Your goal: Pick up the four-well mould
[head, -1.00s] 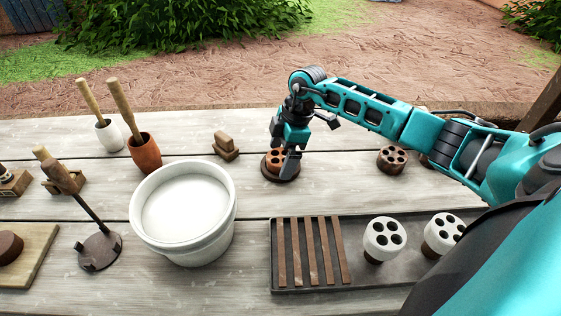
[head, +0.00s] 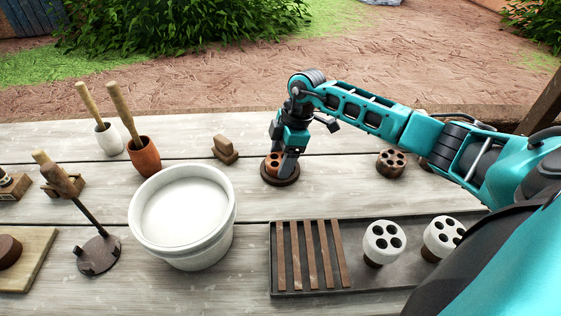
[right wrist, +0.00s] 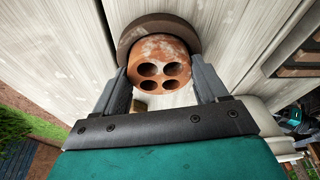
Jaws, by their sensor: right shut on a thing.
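The four-well mould is a reddish-brown round block with four holes in its face (right wrist: 160,66). In the head view the mould (head: 272,165) stands on a dark round base (head: 281,180) on the table, partly hidden by my gripper. My right gripper (head: 281,165) reaches down from above with its fingers on either side of the mould. In the right wrist view the right gripper (right wrist: 165,84) is closed on the mould's sides, and the round base (right wrist: 150,24) shows behind it. My left gripper is not in view.
A white bucket of pale liquid (head: 183,210) stands to the left. A grey tray (head: 375,279) with wooden slats and two white holed pieces (head: 383,242) is in front. A dark holed block (head: 391,162) stands to the right. A small wooden block (head: 225,150) is left of the mould.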

